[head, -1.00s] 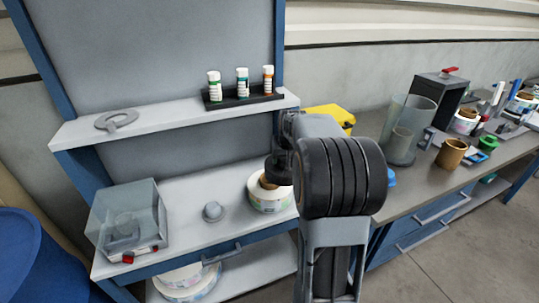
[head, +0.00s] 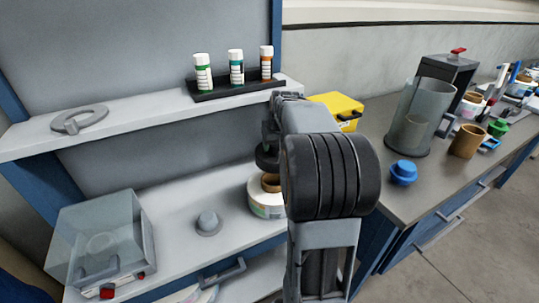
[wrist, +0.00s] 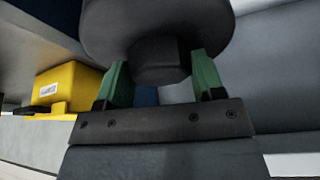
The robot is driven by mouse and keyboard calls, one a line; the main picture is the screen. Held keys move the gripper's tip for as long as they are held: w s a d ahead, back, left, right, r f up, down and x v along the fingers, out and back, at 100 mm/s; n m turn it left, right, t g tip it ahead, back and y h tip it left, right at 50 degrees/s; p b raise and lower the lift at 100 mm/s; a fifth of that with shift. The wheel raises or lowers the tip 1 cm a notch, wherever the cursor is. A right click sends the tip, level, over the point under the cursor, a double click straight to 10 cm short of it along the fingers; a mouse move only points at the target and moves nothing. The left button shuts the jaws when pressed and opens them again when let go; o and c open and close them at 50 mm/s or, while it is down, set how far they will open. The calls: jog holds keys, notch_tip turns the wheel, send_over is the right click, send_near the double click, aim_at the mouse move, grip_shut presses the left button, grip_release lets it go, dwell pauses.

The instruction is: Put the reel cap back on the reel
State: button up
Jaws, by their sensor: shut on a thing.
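The reel cap is a dark round disc with a knob; in the head view the cap (head: 267,158) is above and slightly behind the reel. My gripper (wrist: 160,68) is shut on the cap's knob, with a green finger on each side in the wrist view. The disc fills the top of that view. The reel (head: 266,204) is a white roll with a brown core (head: 271,183), standing on the bench. My arm hides its right side. The cap looks apart from the reel.
A shelf (head: 150,115) with a black rack of bottles (head: 238,92) runs behind. A grey knobbed disc (head: 208,222) and a clear-covered box (head: 105,240) stand to the left. A yellow box (head: 336,107) and blue knob (head: 403,173) are right. Bench between box and reel is mostly clear.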

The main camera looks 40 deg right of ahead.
jog(key=shift+w+a+f+b, duration=0.1)
jog(key=shift+w+f+b, duration=0.15)
jog(key=shift+f+b, duration=0.5)
jog(key=shift+w+a+f+b, duration=0.1)
jog(key=shift+w+f+b, duration=0.1)
jog(key=shift+f+b, duration=1.8)
jog(key=shift+f, duration=0.75)
jog(key=shift+s+f, duration=0.1)
jog(key=shift+f, duration=0.1)
jog(key=shift+f+b, duration=1.5)
jog(key=shift+f, duration=0.45)
jog(key=o, duration=1.2)
jog(key=p+v, duration=0.2)
jog(key=v, duration=1.2)
jog(key=shift+p, duration=0.3)
